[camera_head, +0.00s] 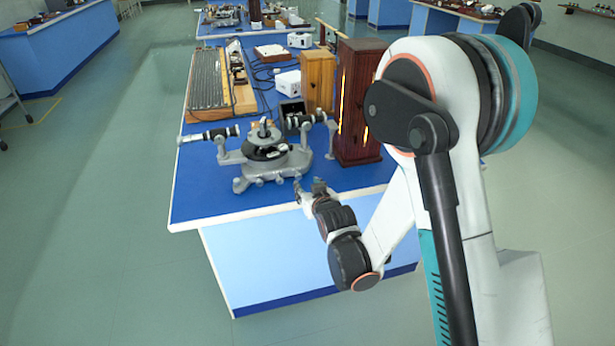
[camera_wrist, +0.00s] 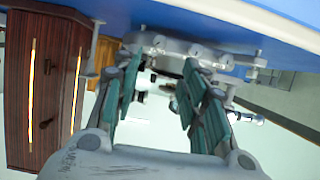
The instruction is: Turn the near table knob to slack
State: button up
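The grey metal spectrometer (camera_head: 267,152) stands on the near end of the blue bench, with a dark round table at its middle. My gripper (camera_head: 315,190) is at the bench's near edge, in front and to the right of the spectrometer. In the wrist view, where the scene looks upside down, my gripper (camera_wrist: 162,78) has its two green-padded fingers apart, with nothing held between them. The spectrometer base (camera_wrist: 175,43) shows beyond the fingertips. Several small round screws or knobs sit on it; I cannot tell which is the near table knob.
A tall dark wooden box (camera_head: 358,100) with bright slits stands right of the spectrometer, close to my arm; it also shows in the wrist view (camera_wrist: 45,85). A lighter wooden box (camera_head: 318,80) and a long ribbed board (camera_head: 207,80) are behind. The bench's near left corner (camera_head: 195,200) is clear.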

aim_at(299, 177)
jog(key=b+x, duration=0.3)
jog(key=x, duration=0.8)
jog(key=shift+w+f, duration=0.15)
jog(key=shift+w, duration=0.1)
grip_shut()
